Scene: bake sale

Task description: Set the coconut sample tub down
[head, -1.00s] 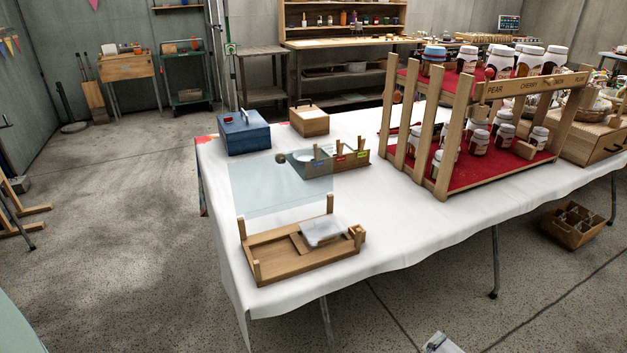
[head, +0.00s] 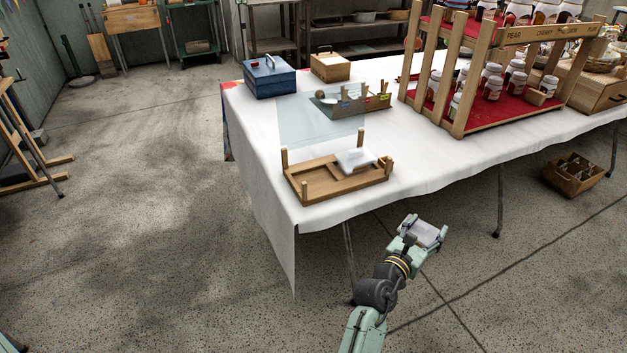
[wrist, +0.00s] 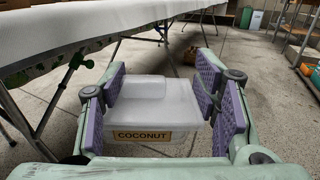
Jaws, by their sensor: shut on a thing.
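The coconut sample tub (wrist: 155,102), a translucent white box with a COCONUT label, is between the purple pads of my gripper (wrist: 163,108). In the head view, my gripper (head: 418,235) is shut on the tub (head: 430,232), in front of the table's near edge and over the floor. A wooden rack (head: 312,189) with upright posts stands at the near left of the table. Another white tub (head: 356,160) sits on its right side. The left part of the rack is bare. A clear panel (head: 318,124) shows behind it.
The white-clothed table (head: 425,160) has a jar stand (head: 470,124) at the right. A blue box (head: 269,80), a wooden box (head: 330,67) and a small compartment holder (head: 365,105) stand behind the rack. A divided crate (head: 574,172) is on the floor.

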